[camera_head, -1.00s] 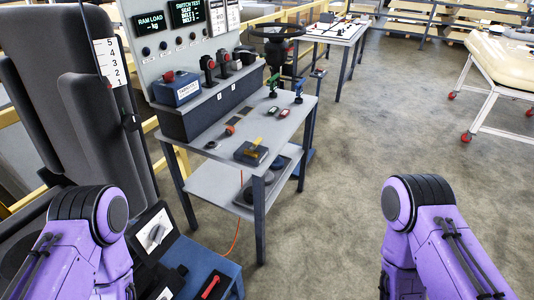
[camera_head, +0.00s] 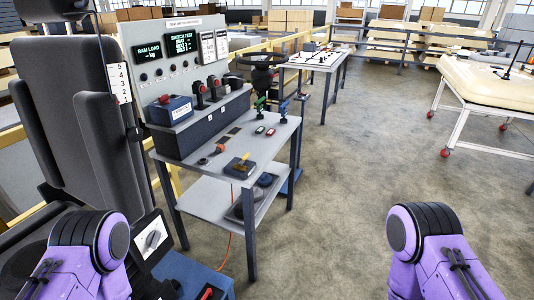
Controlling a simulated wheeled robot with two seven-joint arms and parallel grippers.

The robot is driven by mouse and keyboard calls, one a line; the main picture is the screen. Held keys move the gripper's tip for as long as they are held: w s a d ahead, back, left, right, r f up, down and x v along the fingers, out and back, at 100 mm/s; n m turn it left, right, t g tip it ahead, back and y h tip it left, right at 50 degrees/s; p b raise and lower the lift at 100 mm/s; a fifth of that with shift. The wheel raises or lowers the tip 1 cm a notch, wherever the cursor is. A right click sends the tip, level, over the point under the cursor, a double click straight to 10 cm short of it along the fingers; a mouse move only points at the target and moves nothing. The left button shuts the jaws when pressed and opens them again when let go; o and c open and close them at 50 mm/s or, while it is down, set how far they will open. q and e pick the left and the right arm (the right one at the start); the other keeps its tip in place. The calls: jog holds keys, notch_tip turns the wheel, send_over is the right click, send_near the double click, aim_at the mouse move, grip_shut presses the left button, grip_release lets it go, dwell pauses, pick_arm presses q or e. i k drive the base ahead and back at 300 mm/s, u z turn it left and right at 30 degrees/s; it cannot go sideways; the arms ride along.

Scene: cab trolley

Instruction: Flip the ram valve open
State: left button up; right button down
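No part is plainly marked as the ram valve, so I cannot tell for sure which it is. A dark block with a yellow lever (camera_head: 240,167) sits at the near front of the grey table (camera_head: 205,167). A green handled fitting (camera_head: 259,105) and a blue handled fitting (camera_head: 283,110) stand upright near the table's right side. A panel behind has a display (camera_head: 161,50) reading "RAM LOAD". My purple arms show at the lower left and lower right, apart from the table. Both grippers are out of view.
A black seat (camera_head: 75,100) stands at the left. A blue box (camera_head: 171,110) and joysticks (camera_head: 214,88) sit on the console shelf. A second table (camera_head: 316,58) stands behind, a white wheeled trolley (camera_head: 490,85) at the right. Floor (camera_head: 340,180) right of the table is clear.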

aim_at(246, 155)
jog(key=z, duration=0.3)
jog(key=i, duration=1.5)
jog(key=u, duration=0.65)
